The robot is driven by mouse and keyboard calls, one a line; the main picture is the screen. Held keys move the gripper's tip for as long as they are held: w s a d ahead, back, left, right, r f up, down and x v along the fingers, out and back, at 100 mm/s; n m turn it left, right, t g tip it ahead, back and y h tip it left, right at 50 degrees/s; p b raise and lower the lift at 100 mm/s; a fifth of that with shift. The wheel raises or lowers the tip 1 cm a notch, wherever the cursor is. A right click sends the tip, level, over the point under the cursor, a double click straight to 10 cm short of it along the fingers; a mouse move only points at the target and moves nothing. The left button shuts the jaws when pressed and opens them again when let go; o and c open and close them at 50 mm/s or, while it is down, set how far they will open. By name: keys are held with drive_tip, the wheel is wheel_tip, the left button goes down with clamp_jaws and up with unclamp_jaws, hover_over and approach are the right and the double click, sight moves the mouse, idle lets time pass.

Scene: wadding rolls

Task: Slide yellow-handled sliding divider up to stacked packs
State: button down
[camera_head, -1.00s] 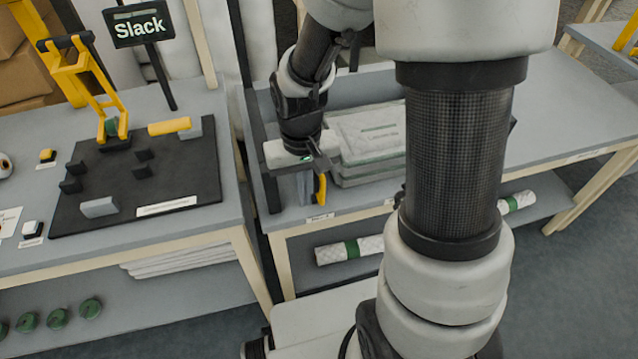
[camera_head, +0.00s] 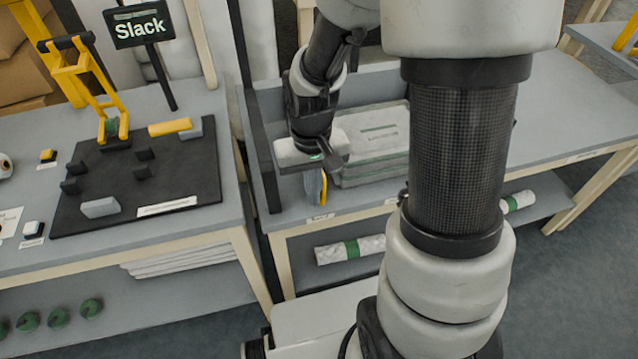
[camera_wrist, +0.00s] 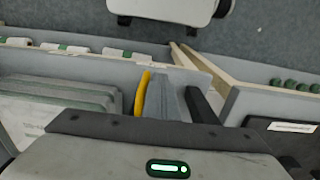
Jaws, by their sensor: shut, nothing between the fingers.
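The divider is a grey upright panel with a yellow handle (camera_head: 324,187) at its front edge. It stands just left of the stacked packs (camera_head: 375,145), which are pale, flat and layered. The wrist view shows the handle (camera_wrist: 141,94) and grey panel (camera_wrist: 168,102) beside the stacked packs (camera_wrist: 60,95), with a narrow gap between them. My gripper (camera_head: 334,163) is shut and empty, above the divider at the packs' left end, and hides part of both. Its fingertips are hard to make out, so contact with the divider cannot be told.
A dark end wall (camera_head: 262,155) stands left of the divider. A black mat (camera_head: 150,185) with small blocks and a "Slack" sign (camera_head: 138,24) is on the left table. White rolls with green bands (camera_head: 350,250) lie on the lower shelf. The table right of the packs is clear.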

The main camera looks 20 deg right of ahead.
drive_tip(key=shift+d+p, duration=0.3)
drive_tip(key=shift+d, duration=1.8)
drive_tip(key=shift+a, duration=0.1)
drive_tip(key=r+p, duration=0.2)
drive_tip(key=r, duration=0.1)
drive_tip(key=a+r+p, duration=0.1)
drive_tip(key=r+p, duration=0.1)
drive_tip(key=r, duration=0.1)
drive_tip(key=a+r+p, duration=0.1)
drive_tip(key=r+p, duration=0.2)
drive_tip(key=shift+a, duration=0.15)
idle(0.3)
idle(0.4)
